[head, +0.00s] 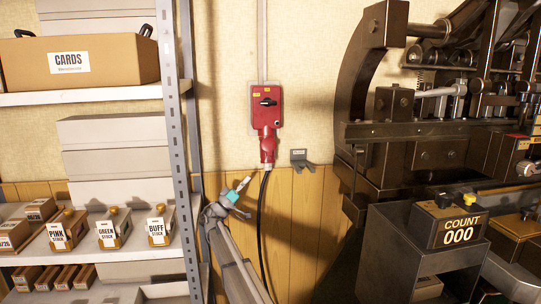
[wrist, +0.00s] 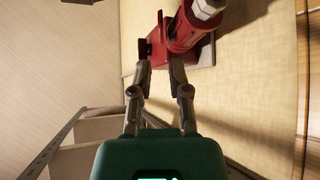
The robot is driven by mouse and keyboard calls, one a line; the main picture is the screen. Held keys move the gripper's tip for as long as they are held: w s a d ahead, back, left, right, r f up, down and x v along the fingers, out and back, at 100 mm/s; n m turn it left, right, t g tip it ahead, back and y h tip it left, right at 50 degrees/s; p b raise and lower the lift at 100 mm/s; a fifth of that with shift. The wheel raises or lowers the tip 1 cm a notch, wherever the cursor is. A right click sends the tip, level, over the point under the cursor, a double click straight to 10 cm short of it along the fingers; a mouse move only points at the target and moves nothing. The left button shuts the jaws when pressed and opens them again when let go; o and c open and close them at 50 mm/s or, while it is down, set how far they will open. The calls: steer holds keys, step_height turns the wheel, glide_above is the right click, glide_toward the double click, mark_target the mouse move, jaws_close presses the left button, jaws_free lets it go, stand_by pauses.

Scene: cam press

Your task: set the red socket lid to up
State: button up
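The red socket box (head: 265,108) is mounted on the wall, with a black rotary switch on its front. A red plug or socket part (head: 267,147) hangs from its lower end, with a black cable running down. I cannot make out the lid as a separate piece. My gripper (head: 245,182) is below and left of the socket, apart from it in the head view. In the wrist view my gripper (wrist: 159,66) has its fingers apart with nothing held between them. The red box (wrist: 156,46) and the red cylindrical part (wrist: 184,32) lie just beyond the fingertips.
A grey metal shelf (head: 182,120) with boxes stands on the left. A small grey wall bracket (head: 299,160) is right of the plug. A large dark press (head: 400,160) fills the right, with a counter box (head: 459,228) in front. The black cable (head: 261,225) hangs beside my arm.

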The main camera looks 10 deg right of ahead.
mark_target(270, 152)
steer(key=p+x, duration=0.7)
steer(key=x, duration=0.4)
steer(key=shift+r, duration=0.1)
steer(key=shift+p+x, duration=0.7)
steer(key=shift+x, duration=0.45)
steer(key=shift+d, duration=0.15)
steer(key=shift+c, duration=0.3)
jaws_close()
